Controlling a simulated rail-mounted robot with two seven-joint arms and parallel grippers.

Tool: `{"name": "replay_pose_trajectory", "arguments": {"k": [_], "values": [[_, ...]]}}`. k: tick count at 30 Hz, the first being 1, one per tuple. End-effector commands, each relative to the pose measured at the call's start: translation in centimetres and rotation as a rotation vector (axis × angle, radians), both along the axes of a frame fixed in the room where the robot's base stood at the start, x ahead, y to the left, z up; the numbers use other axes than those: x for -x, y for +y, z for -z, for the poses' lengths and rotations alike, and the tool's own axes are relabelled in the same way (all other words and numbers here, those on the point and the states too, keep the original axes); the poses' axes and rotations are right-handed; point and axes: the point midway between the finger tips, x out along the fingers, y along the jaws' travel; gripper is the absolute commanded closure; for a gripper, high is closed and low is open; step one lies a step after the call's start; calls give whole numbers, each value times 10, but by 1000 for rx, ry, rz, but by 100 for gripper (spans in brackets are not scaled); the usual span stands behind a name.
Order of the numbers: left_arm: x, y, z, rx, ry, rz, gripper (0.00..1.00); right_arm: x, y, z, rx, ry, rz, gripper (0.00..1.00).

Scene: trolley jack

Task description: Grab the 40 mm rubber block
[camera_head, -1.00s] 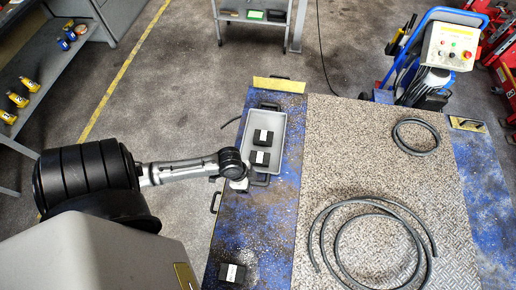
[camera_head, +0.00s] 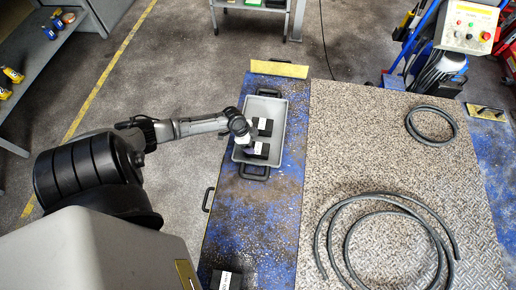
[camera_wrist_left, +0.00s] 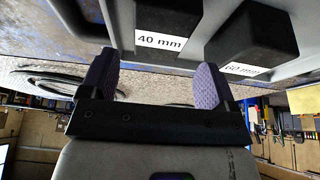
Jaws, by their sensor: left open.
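The 40 mm block (camera_wrist_left: 165,22) is black with a white "40 mm" label and shows at the top middle of the wrist view. It appears to be the nearer block (camera_head: 261,152) in the grey tray (camera_head: 276,142) in the head view. Beside it stands a black block labelled 60 mm (camera_wrist_left: 250,52), which appears to be the farther one (camera_head: 264,123). My left gripper (camera_head: 240,130) is over the tray's left side, close to both blocks. Its two purple-padded fingers (camera_wrist_left: 152,78) are apart with nothing between them. My right gripper is not in view.
The tray has black handles and stands on a blue, worn bench strip (camera_head: 233,215). Another black block (camera_head: 228,279) lies at the strip's near end. A patterned metal plate (camera_head: 345,150) to the right carries hose coils (camera_head: 432,128). A yellow strip (camera_head: 279,69) lies at the far end.

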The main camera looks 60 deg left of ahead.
Motion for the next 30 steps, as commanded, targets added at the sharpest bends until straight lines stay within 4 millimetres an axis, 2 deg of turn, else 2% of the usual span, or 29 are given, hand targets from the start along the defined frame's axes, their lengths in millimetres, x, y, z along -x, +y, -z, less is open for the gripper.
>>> {"name": "replay_pose_trajectory", "arguments": {"k": [3,11,21,30], "values": [[-5,-3,13,1,0,-2,18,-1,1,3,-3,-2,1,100],[-8,-7,25,1,1,-1,18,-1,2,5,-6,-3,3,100],[-20,-15,63,1,0,-2,18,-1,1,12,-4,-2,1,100],[-21,-17,69,0,1,0,18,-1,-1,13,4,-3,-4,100]]}}
